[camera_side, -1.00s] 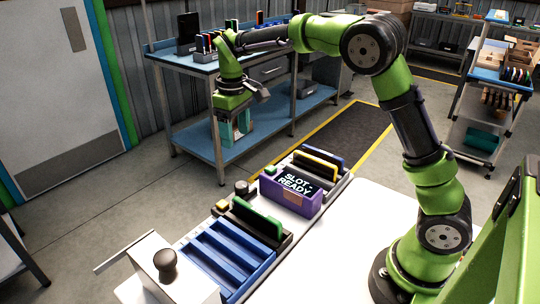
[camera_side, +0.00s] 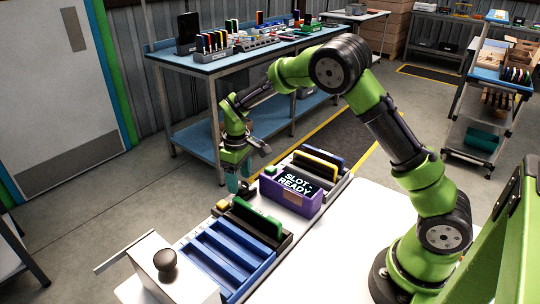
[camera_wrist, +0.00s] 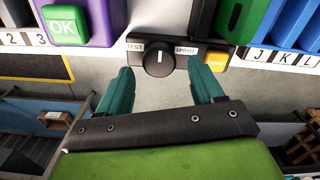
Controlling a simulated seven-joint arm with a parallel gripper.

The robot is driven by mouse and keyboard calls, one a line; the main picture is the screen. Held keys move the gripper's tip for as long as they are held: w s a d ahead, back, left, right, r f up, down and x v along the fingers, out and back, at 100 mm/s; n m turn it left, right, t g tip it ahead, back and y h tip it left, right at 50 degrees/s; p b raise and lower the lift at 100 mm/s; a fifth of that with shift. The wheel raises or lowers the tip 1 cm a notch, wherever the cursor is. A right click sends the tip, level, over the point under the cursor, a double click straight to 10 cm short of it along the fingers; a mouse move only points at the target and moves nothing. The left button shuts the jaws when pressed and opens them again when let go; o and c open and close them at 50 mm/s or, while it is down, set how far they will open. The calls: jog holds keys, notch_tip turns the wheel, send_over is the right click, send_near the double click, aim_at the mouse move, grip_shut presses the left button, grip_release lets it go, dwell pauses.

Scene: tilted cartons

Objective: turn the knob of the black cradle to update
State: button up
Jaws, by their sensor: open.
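The black cradle (camera_side: 284,241) stands in the row on the white table with a green panel upright in it. In the wrist view, its round black knob (camera_wrist: 158,60) sits on a dark panel between the labels TEST on the left and UPDATE on the right. The knob's white mark points roughly midway between them. My gripper (camera_wrist: 164,72) is open, its teal fingers to either side below the knob, apparently not touching it. In the side view, my gripper (camera_side: 238,180) is low over the row's far edge and partly hides the knob.
A yellow button (camera_wrist: 216,60) is right of the knob. A purple unit (camera_side: 290,193) reading SLOT READY stands beside the cradle; its green OK button (camera_wrist: 65,25) shows in the wrist view. A blue slotted tray (camera_side: 222,258) and white box with a black knob (camera_side: 165,260) are nearer.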

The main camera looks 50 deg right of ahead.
jog(key=shift+f, duration=0.8)
jog(key=shift+c, duration=0.5)
jog(key=c, duration=1)
jog(key=shift+o, duration=0.2)
jog(key=shift+m, duration=0.3)
jog(key=m, duration=0.4)
jog(key=shift+d, duration=0.1)
jog(key=shift+d+m, duration=0.1)
jog(key=shift+m, duration=1.9)
